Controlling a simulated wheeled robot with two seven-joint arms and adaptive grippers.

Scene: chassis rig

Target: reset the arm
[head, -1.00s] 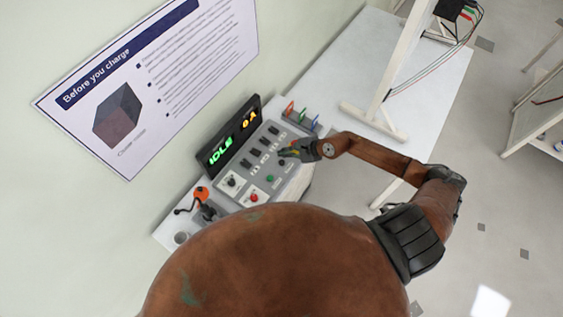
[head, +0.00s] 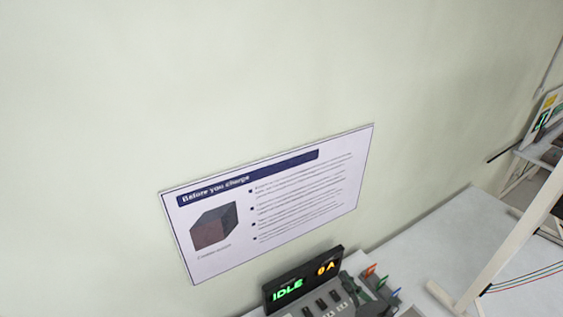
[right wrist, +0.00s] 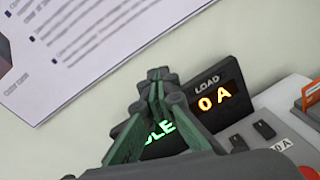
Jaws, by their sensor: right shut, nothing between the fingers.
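My right gripper (right wrist: 158,85) is shut with nothing between its green-and-black fingers in the right wrist view. It is in front of the control panel's display (right wrist: 215,95) and hides part of the green word. In the head view the gripper barely shows at the bottom edge (head: 374,309), next to the panel's switches. The display (head: 303,282) reads green IDLE and amber 0 A in the head view. Small black switches (head: 322,303) sit below it. The lower panel is cut off. My left gripper is not in view.
A "Before you charge" sign (head: 300,205) hangs on the wall above the panel. Red, green and blue clips (head: 382,282) stand in a holder to the right of the display. The white tabletop (head: 440,245) has bare room, with a white slanted post (head: 510,245) at right.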

